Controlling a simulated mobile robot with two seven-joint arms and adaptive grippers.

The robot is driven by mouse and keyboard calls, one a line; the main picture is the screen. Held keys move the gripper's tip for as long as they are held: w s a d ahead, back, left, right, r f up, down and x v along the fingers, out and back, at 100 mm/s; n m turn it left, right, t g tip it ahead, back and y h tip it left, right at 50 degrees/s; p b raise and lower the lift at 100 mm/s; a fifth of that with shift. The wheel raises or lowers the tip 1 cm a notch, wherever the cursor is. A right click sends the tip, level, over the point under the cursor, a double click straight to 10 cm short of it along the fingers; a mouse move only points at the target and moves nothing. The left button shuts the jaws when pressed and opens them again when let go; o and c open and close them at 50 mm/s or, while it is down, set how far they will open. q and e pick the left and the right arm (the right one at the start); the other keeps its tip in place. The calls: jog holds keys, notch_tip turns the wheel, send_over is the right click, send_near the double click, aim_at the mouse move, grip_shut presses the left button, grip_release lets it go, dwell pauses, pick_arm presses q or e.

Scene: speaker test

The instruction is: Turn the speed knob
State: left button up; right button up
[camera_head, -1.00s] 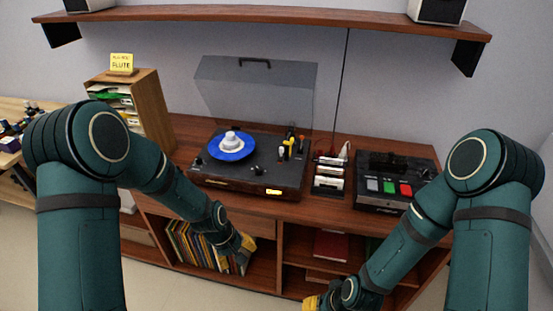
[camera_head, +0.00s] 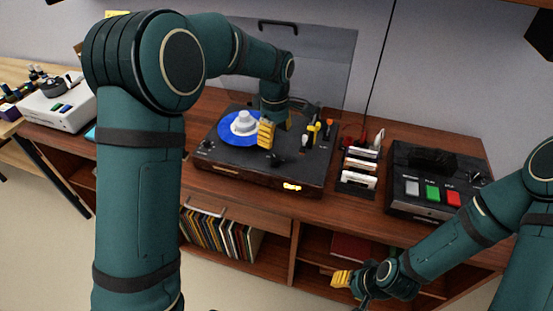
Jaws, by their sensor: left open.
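The dark turntable (camera_head: 235,168) stands on the wooden cabinet with its smoky lid raised. It carries a blue disc (camera_head: 228,137) with a white hub (camera_head: 243,121). A small dark knob (camera_head: 207,146) is at its front left, and another small dark knob (camera_head: 275,159) is near its front middle. I cannot read which one sets the speed. My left gripper (camera_head: 266,134) is open above the right side of the disc, with yellow fingertips down, behind the front-middle knob and seemingly apart from it. It hides part of the deck. My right gripper (camera_head: 342,280) is low in front of the cabinet; its opening is unclear.
Yellow and dark levers (camera_head: 312,132) rise at the deck's right. A rack of cards (camera_head: 358,172) and a dark device with grey, green and red buttons (camera_head: 432,190) stand further right. The raised lid (camera_head: 325,60) is behind my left arm. Records (camera_head: 215,236) fill a shelf below.

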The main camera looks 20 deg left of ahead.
aim_at(275, 158)
pick_arm(q)
notch_tip(275, 158, down, 10)
jog(key=shift+r+b, duration=0.25)
jog(key=shift+b, duration=0.7)
grip_shut()
